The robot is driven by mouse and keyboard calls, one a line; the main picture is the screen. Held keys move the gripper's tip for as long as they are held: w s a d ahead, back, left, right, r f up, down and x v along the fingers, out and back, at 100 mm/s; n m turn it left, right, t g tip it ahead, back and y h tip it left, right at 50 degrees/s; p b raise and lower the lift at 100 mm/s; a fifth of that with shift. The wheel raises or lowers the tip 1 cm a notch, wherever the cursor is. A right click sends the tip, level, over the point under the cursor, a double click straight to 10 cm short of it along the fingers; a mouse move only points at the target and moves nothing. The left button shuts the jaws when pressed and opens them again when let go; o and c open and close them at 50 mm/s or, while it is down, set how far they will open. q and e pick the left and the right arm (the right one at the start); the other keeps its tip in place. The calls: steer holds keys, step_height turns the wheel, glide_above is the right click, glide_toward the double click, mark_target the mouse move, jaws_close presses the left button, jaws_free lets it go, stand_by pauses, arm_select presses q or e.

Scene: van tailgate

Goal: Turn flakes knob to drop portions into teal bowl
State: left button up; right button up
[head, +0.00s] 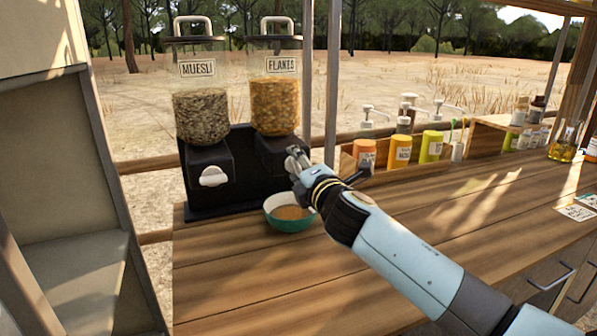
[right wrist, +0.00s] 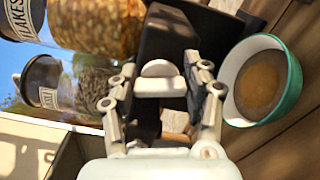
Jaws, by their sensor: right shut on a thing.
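The flakes dispenser (head: 275,103) stands at the back of the counter, with orange flakes in its clear hopper. Its white knob (right wrist: 160,78) shows between my right gripper's fingers in the right wrist view. My right gripper (head: 295,160) is shut on this knob and hides most of it in the head view. The teal bowl (head: 270,206) stands on the counter below the flakes outlet. It holds a brownish-orange content and also shows in the right wrist view (right wrist: 288,98). My left gripper is not in view.
The muesli dispenser (head: 202,118) with its own white knob (head: 213,176) stands left of the flakes one. Orange and yellow pump bottles (head: 400,151) stand to the right behind my arm. The wooden counter (head: 240,275) is clear in front of the bowl.

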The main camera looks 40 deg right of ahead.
steer(key=shift+f+m+b, duration=0.15)
steer(key=shift+m+b, duration=0.5)
steer(key=shift+m, duration=0.95)
steer(key=o, duration=1.2)
steer(key=shift+s, duration=0.15)
steer(key=v, duration=1.1)
steer(key=shift+s+a, duration=0.2)
steer(key=shift+s, duration=0.2)
